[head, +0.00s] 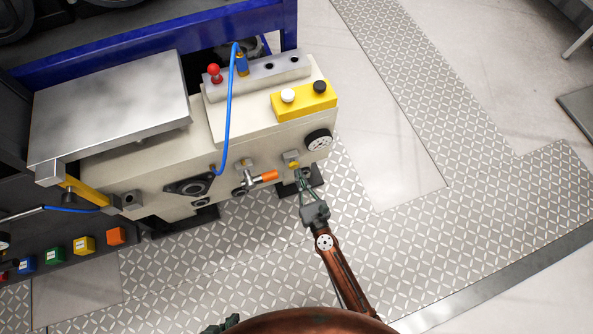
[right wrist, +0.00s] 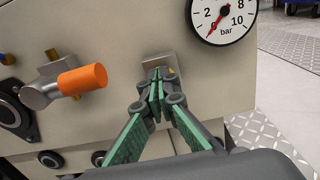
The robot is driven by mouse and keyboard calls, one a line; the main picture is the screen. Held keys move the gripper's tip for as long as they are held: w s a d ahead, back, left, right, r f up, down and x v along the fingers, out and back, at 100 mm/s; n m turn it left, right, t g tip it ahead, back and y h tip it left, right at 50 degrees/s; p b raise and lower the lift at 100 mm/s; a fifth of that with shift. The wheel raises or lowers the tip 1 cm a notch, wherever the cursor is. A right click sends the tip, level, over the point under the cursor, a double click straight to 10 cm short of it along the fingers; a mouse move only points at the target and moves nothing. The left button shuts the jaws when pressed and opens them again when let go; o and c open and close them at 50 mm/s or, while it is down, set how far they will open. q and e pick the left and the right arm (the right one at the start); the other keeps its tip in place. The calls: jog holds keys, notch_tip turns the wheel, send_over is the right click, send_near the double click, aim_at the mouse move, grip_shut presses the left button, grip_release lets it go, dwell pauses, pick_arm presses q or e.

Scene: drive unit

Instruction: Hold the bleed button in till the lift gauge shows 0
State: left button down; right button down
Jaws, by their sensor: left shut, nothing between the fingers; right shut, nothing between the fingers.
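The lift gauge (head: 319,139) is a round white dial on the front of the cream unit. In the right wrist view the gauge (right wrist: 222,18) reads in bar, and its red needle points down-left, close to the 0 mark. Left of and below it is a small grey plate (right wrist: 152,62) with a yellow button (right wrist: 171,72), mostly hidden by my fingers. My right gripper (right wrist: 157,78) is shut and empty, its tips in front of that plate; whether they press the button I cannot tell. My left gripper (head: 220,325) barely shows at the bottom edge, shut.
An orange-handled valve (right wrist: 82,80) sticks out left of my right gripper. A yellow box (head: 304,101) with white and black knobs, a red knob (head: 214,73) and a blue hose (head: 229,110) are on the unit. The tread-plate floor (head: 440,225) to the right is clear.

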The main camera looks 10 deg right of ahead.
jog(key=v, duration=1)
jog(key=shift+s+d+f, duration=0.2)
jog(key=shift+s+d, duration=0.1)
jog(key=shift+d, duration=0.05)
